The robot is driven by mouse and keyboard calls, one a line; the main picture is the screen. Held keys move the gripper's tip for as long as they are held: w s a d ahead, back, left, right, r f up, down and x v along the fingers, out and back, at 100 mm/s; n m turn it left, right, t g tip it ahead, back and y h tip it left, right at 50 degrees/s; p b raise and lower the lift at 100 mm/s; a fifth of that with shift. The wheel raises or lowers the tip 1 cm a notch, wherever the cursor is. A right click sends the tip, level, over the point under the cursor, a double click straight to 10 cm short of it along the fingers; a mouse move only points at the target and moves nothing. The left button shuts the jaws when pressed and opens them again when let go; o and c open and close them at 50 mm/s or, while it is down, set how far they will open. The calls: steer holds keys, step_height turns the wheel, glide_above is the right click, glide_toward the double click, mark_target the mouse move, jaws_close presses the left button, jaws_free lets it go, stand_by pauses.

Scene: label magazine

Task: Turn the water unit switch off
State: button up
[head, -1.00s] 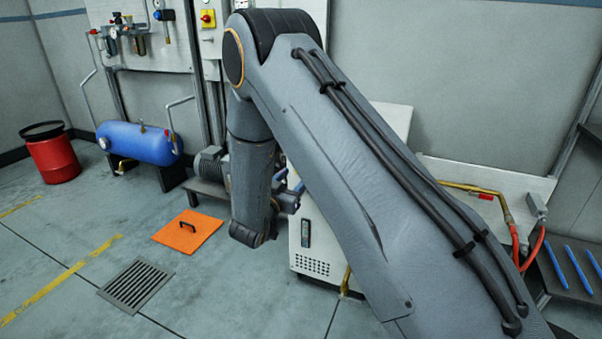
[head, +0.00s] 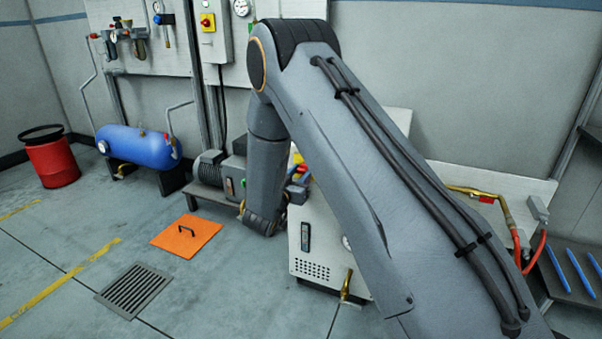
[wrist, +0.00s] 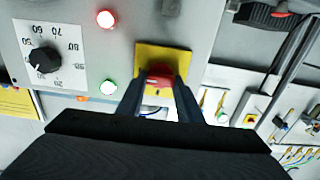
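In the wrist view a red switch knob (wrist: 160,72) sits on a yellow plate (wrist: 176,53) on a light grey panel (wrist: 120,60). My gripper (wrist: 160,84) is open, with one dark finger on each side of the knob. I cannot tell whether the fingers touch it, nor read the knob's setting. In the head view a white cabinet (head: 309,265) stands behind my arm.
A dial (wrist: 45,60), a red lamp (wrist: 105,18) and a green lamp (wrist: 108,87) are beside the switch.

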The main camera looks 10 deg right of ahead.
steer(key=shift+n+p, duration=0.3)
steer(key=n+p, duration=0.2)
steer(key=n, duration=0.1)
steer(key=shift+a+r+n+p, duration=0.1)
steer(key=shift+n+p, duration=0.2)
steer(key=shift+p, duration=0.1)
steer(key=n+p, duration=0.2)
steer(key=n, duration=0.2)
steer(key=shift+w+a, duration=0.1)
steer(key=n+p, duration=0.2)
steer(key=n, duration=0.3)
steer(key=shift+f, duration=0.2)
steer(key=n+p, duration=0.1)
steer(key=n, duration=0.3)
steer(key=shift+w+f+n, duration=0.1)
steer(key=shift+f+n, duration=0.05)
steer(key=shift+n, duration=0.15)
steer(key=shift+a, duration=0.1)
steer(key=o, duration=1.1)
